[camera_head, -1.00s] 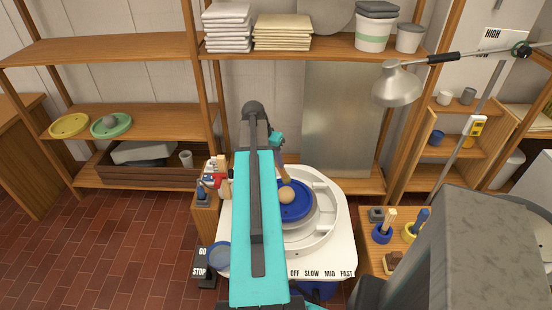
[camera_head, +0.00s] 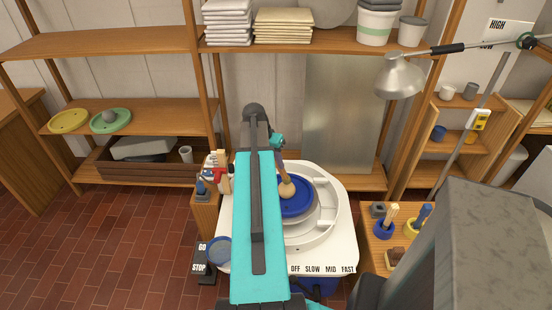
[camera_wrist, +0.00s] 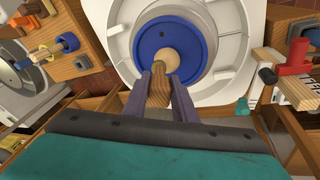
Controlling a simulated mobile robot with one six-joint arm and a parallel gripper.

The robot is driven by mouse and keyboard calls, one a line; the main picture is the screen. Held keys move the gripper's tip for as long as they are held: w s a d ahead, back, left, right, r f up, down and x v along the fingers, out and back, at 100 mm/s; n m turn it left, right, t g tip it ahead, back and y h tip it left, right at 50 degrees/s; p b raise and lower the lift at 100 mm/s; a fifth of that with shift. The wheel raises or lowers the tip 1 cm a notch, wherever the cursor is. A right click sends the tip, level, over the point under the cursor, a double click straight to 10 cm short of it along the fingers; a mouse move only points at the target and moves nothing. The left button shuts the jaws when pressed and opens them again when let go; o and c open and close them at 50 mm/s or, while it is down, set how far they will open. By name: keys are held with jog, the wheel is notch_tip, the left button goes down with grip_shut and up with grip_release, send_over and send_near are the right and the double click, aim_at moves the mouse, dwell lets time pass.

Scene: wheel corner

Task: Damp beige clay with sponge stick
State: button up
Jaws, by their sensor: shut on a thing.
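The beige clay (camera_head: 287,191) is a small round ball on the blue disc (camera_head: 297,212) of the wheel. It also shows in the wrist view (camera_wrist: 169,56), near the disc's middle. My gripper (camera_wrist: 160,80) is shut on the wooden handle of the sponge stick (camera_wrist: 158,95). The stick's tip, with a narrow olive-green band, meets the near edge of the clay in the wrist view; whether it presses on it I cannot tell. In the head view my gripper (camera_head: 281,165) is just above the clay, partly hidden behind my arm.
The white wheel housing (camera_head: 333,255) surrounds the disc. A lamp (camera_head: 400,80) hangs at the upper right.

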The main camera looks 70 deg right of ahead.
jog(key=shift+f, duration=0.5)
jog(key=shift+f+b, duration=0.65)
jog(key=shift+f, duration=0.25)
dwell(0.5)
jog(key=shift+d, duration=0.1)
jog(key=shift+s+d+r, duration=0.1)
jog(key=shift+s+d, duration=0.45)
jog(key=shift+s, duration=0.1)
jog(key=shift+d, duration=0.2)
jog(key=shift+d, duration=0.65)
jog(key=shift+w+d, duration=0.1)
jog(key=shift+w, duration=0.05)
dwell(0.3)
